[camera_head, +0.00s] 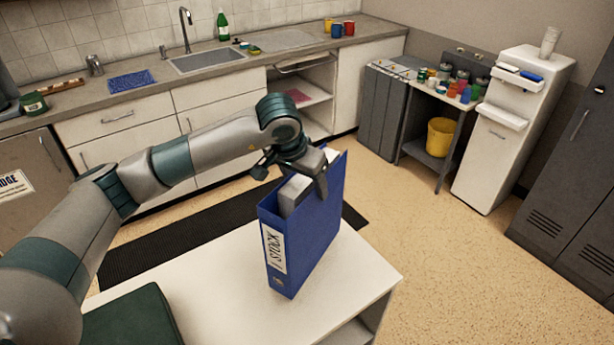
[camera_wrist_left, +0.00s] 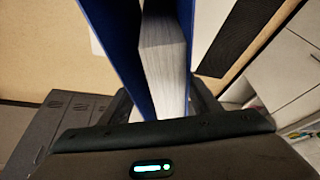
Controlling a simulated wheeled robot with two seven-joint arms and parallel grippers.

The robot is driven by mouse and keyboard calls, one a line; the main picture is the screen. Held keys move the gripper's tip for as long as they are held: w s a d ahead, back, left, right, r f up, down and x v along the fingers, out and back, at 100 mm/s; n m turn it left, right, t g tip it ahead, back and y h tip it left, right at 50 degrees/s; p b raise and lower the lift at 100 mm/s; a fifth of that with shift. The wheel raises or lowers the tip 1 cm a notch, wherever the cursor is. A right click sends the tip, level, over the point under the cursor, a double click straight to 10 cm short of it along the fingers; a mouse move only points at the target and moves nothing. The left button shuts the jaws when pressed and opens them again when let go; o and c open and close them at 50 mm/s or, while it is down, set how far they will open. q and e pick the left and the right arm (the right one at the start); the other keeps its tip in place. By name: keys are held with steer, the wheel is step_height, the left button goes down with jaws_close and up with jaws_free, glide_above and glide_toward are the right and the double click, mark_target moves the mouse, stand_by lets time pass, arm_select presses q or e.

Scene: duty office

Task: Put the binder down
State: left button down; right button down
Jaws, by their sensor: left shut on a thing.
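The blue binder (camera_head: 312,232) has a white spine label reading "STOCK" and stands upright at the right part of the white tabletop (camera_head: 215,285). Its lower edge looks at or just above the tabletop; I cannot tell whether it touches. My left gripper (camera_head: 305,180) is shut on the binder's upper edge from above, with a finger on its near side. In the left wrist view, the blue covers and white pages of the binder (camera_wrist_left: 163,60) run between the fingers. My right gripper is not in view.
A dark green pad (camera_head: 135,318) is at the table's front left. A dark mat (camera_head: 165,245) lies on the floor behind the table. A counter with a sink (camera_head: 208,60) runs along the back. A white water dispenser (camera_head: 500,130) stands at right. Bare tabletop is left of the binder.

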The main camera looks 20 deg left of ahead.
arm_select(q)
step_height(320, 180, down, 2)
steer(key=shift+p, duration=0.5)
steer(key=shift+f, duration=0.15)
steer(key=c, duration=0.6)
jaws_free()
steer(key=shift+c, duration=0.2)
steer(key=shift+s, duration=0.1)
